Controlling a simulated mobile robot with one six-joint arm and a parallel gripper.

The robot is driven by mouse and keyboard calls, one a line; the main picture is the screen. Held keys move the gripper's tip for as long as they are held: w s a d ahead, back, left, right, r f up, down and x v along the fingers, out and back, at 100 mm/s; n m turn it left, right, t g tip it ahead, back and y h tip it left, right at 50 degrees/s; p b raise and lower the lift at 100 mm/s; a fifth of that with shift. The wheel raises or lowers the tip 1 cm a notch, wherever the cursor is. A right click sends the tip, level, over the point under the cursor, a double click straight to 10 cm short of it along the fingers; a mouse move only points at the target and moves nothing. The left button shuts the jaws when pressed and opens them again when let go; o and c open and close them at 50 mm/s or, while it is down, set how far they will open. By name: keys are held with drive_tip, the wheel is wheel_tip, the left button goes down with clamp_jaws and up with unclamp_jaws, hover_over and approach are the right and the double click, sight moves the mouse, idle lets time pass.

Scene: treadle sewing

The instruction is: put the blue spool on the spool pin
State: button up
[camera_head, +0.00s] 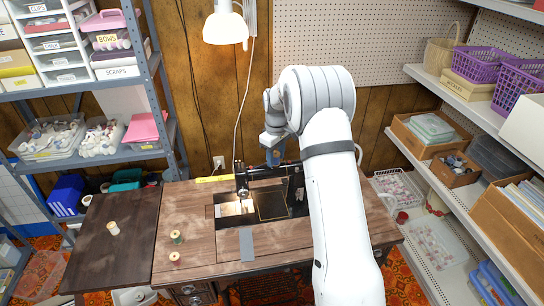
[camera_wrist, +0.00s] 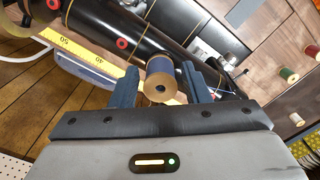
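The blue spool (camera_wrist: 160,67) is between my gripper's two fingers (camera_wrist: 161,78) in the wrist view, with its tan end and dark centre hole toward the camera. One finger is on each side, very close to it; I cannot tell whether they press on it. In the head view, my gripper (camera_head: 274,150) is over the top of the black sewing machine (camera_head: 262,173), with a bit of blue (camera_head: 277,156) at its tip. The machine's black arm (camera_wrist: 115,40) lies just beyond the spool in the wrist view. I cannot make out the spool pin.
The machine stands on a wooden table (camera_head: 190,215). A green spool (camera_head: 176,237) and a red spool (camera_head: 174,257) stand at its left front, and a pale spool (camera_head: 113,228) on the dark side leaf. A yellow ruler (camera_head: 214,179) lies behind the machine. A lamp (camera_head: 225,27) hangs above.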

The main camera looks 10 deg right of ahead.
drive_tip(key=shift+o, duration=1)
wheel_tip(320, 180, up, 7)
drive_tip(key=shift+r+b, duration=0.2)
drive_tip(key=shift+b, duration=0.45)
drive_tip(key=s+r+m+t, duration=0.1)
drive_tip(key=s+r+m, duration=0.1)
drive_tip(key=s+r, duration=0.5)
drive_tip(key=s+r+m+t, duration=0.15)
drive_tip(key=s+r, duration=0.25)
drive_tip(key=s, duration=0.7)
drive_tip(key=s+f+m, duration=0.1)
drive_tip(key=s+m, duration=0.1)
drive_tip(key=s, duration=0.8)
drive_tip(key=s+a+f+m, duration=0.1)
drive_tip(key=s+f+m, duration=0.1)
drive_tip(key=s, duration=0.8)
drive_tip(key=shift+a+f+t, duration=0.15)
drive_tip(key=shift+t, duration=0.2)
